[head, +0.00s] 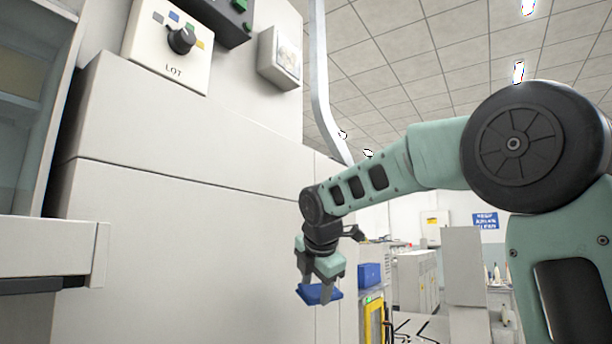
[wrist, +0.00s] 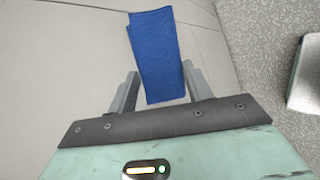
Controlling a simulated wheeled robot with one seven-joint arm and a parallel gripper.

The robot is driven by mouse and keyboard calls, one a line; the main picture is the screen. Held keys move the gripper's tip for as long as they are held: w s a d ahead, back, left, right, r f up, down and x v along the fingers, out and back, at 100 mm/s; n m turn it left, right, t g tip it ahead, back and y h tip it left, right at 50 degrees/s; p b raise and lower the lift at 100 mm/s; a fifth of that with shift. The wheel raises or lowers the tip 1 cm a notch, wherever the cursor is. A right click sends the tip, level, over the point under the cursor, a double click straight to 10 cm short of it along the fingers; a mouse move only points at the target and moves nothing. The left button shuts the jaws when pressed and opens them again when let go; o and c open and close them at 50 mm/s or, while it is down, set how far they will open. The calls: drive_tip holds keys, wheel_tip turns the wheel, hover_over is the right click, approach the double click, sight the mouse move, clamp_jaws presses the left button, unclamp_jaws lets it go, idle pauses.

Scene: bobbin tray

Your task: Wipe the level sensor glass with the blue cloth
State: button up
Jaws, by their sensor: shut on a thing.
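The blue cloth (head: 322,294) is in my gripper (head: 317,284), low in front of the light grey cabinet near its right edge. In the wrist view the cloth (wrist: 155,50) is a folded rectangle between the two fingers of my gripper (wrist: 158,82) and sticks out beyond them. A white box with a glassy, smudged-looking face (head: 287,56) is mounted high on the machine, well above and apart from the cloth. It looks like the level sensor, but I see no label on it. The wrist view does not show it.
A LOT panel with a black knob (head: 168,46) is left of the white box. A pale ledge (head: 50,250) juts out at the lower left. A grey pipe (head: 322,85) runs down right of the box. The space before the cabinet face (head: 180,255) is clear.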

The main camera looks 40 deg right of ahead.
drive_tip(key=w+a+r+t+y+p, duration=0.1)
drive_tip(key=w+r+t+p, duration=0.15)
drive_tip(key=r+p, duration=0.9)
drive_tip(key=w+r+t+y+p, duration=0.1)
drive_tip(key=w+r+t+p, duration=0.2)
drive_tip(key=r, duration=1.8)
drive_tip(key=t+y+p, duration=0.1)
drive_tip(key=t+p, duration=0.5)
drive_tip(key=p, duration=0.8)
approach(275, 51)
drive_tip(key=s+d, duration=0.1)
drive_tip(key=d, duration=0.2)
drive_tip(key=shift+m, duration=0.4)
drive_tip(key=shift+w+a+r+p, duration=0.1)
drive_tip(key=shift+w+a+p, duration=0.2)
drive_tip(key=shift+w+p, duration=0.55)
drive_tip(key=shift+w+a+r+p, duration=0.1)
drive_tip(key=shift+w+a+p, duration=0.2)
drive_tip(key=shift+w+p, duration=0.55)
drive_tip(key=shift+w+a+r+p, duration=0.1)
drive_tip(key=shift+w+a+p, duration=0.15)
drive_tip(key=shift+w+p, duration=0.6)
drive_tip(key=shift+f, duration=0.1)
drive_tip(key=shift+w+a+p, duration=0.2)
drive_tip(key=shift+w+p, duration=0.05)
drive_tip(key=shift+w, duration=0.3)
drive_tip(key=shift+w+a+p, duration=0.2)
drive_tip(key=shift+w+p, duration=0.05)
drive_tip(key=shift+w, duration=0.3)
